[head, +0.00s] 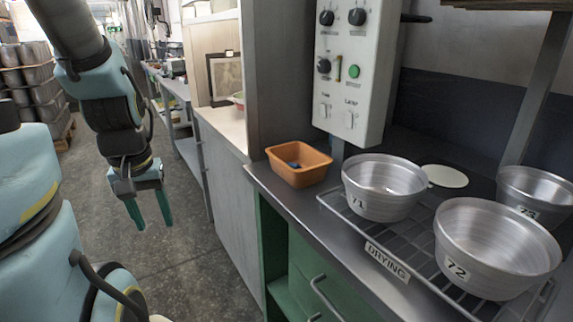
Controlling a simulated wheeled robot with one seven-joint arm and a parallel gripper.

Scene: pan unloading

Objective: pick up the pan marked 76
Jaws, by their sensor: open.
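No pan marked 76 shows in the head view. Three silver metal pans stand on the drying rack (335,207) at the right. The pan marked 71 (384,190) is at the rack's left end. The pan marked 72 (497,250) is nearest, at the lower right. The pan marked 73 (537,192) is behind it and cut off by the right edge. My gripper (152,222) hangs over the floor at the left, pointing down, with its two green fingers apart and nothing between them. It is well away from the pans.
An orange plastic bin (299,165) with a small blue thing inside sits on the counter left of the rack. A control panel (350,75) stands behind it. A white disc (445,176) lies behind the pans. The aisle floor (190,270) is clear.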

